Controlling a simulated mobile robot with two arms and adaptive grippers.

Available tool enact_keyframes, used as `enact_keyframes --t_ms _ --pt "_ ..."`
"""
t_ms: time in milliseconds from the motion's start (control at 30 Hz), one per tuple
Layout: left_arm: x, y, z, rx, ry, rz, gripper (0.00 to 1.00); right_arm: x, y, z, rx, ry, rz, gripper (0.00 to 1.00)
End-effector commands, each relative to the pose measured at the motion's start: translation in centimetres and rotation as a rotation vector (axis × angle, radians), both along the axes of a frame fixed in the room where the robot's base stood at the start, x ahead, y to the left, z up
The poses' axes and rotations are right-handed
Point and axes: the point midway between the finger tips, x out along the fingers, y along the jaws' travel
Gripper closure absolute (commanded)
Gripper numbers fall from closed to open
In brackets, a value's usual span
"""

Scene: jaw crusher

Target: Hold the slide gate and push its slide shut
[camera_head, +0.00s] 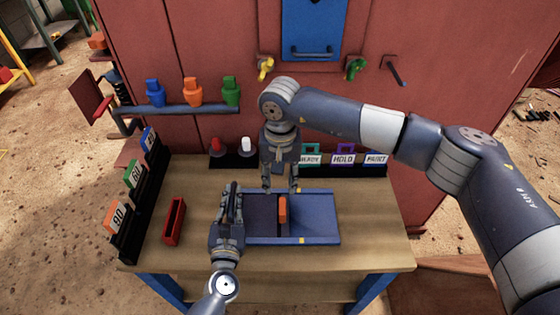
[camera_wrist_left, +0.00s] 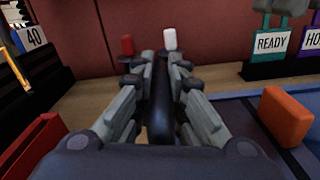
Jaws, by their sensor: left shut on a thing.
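The slide gate (camera_head: 318,232) is a flat blue frame lying on the wooden table. An upright orange tab (camera_head: 282,211) stands on it; it also shows at the right of the left wrist view (camera_wrist_left: 287,116). A dark area (camera_head: 262,214) lies left of the tab, and a blue surface lies right of it. My left gripper (camera_head: 231,192) is at the gate's left end, shut on a dark bar-like handle (camera_wrist_left: 160,105). My right gripper (camera_head: 281,188) points down just behind the tab, with its fingers apart and nothing visible between them. Its exact height above the gate is unclear.
A red open tray (camera_head: 175,222) lies left of the gate. Numbered cards stand in a black rack (camera_head: 132,212) on the left edge. Red and white pegs and READY, HOLD and PAINT tags line the back. The table's front right is clear.

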Motion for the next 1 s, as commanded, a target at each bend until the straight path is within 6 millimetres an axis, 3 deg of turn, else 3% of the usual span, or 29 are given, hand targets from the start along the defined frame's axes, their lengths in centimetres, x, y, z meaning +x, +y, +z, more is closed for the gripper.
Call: enact_keyframes --t_ms 33,100,700,867,1000 --pt "0.1 0.2 0.1 0.001 -0.004 0.005 0.81 0.0 0.0 0.0 0.000 0.000 0.000 0.63" --pt "0.1 0.2 0.1 0.001 -0.004 0.005 0.68 0.0 0.0 0.0 0.000 0.000 0.000 0.63" --pt "-0.2 0.1 0.0 0.001 0.000 0.001 0.65 0.0 0.0 0.0 0.000 0.000 0.000 0.63" --pt "-2.0 0.0 -0.1 0.001 0.002 0.000 0.65 0.0 0.0 0.0 0.000 0.000 0.000 0.63" --pt "-5.0 0.0 -0.1 0.003 0.002 0.000 0.65 0.0 0.0 0.0 0.000 0.000 0.000 0.63"
